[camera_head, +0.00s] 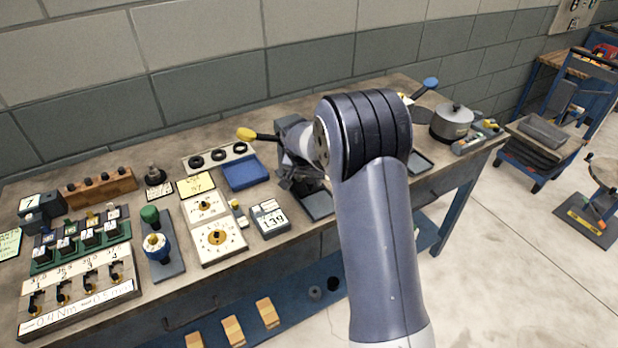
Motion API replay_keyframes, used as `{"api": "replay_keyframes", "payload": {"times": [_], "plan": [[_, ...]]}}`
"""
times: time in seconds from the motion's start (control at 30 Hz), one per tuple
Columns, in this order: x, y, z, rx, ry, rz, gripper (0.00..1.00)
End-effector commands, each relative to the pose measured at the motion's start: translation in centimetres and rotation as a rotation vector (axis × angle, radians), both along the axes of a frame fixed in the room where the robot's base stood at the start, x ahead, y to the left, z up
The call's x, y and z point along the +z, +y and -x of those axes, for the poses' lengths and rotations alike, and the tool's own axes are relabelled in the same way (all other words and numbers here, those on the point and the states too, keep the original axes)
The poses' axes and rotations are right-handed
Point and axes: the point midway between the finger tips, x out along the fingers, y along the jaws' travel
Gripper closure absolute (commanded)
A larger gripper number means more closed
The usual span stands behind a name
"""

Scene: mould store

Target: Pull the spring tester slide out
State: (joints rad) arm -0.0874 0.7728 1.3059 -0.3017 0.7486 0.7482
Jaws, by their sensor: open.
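My gripper (304,182) shows as dark parts left of my arm's large joint, low over the middle of the bench. It is open, and its fingertips are partly hidden and hard to make out. I cannot tell for certain which bench device is the spring tester. A grey device (291,128) with a yellow-ended lever (258,136) stands just behind my gripper, partly covered by my arm. A dark flat tray-like part (318,205) lies just below my gripper; I cannot tell whether they touch or whether it is the slide.
A blue tray (245,173), white dial plates (220,242), a small display box (270,218) and a green-knobbed device (157,245) crowd the bench left of my gripper. A pot (452,122) stands at the right end.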

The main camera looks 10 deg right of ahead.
Motion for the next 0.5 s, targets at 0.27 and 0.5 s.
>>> {"api": "replay_keyframes", "payload": {"times": [0.27, 0.5], "plan": [[-1.5, -0.3, -0.6, 0.0, -0.001, 0.0, 0.57], [-1.5, -0.3, -0.6, 0.0, -0.001, 0.0, 0.58]]}}
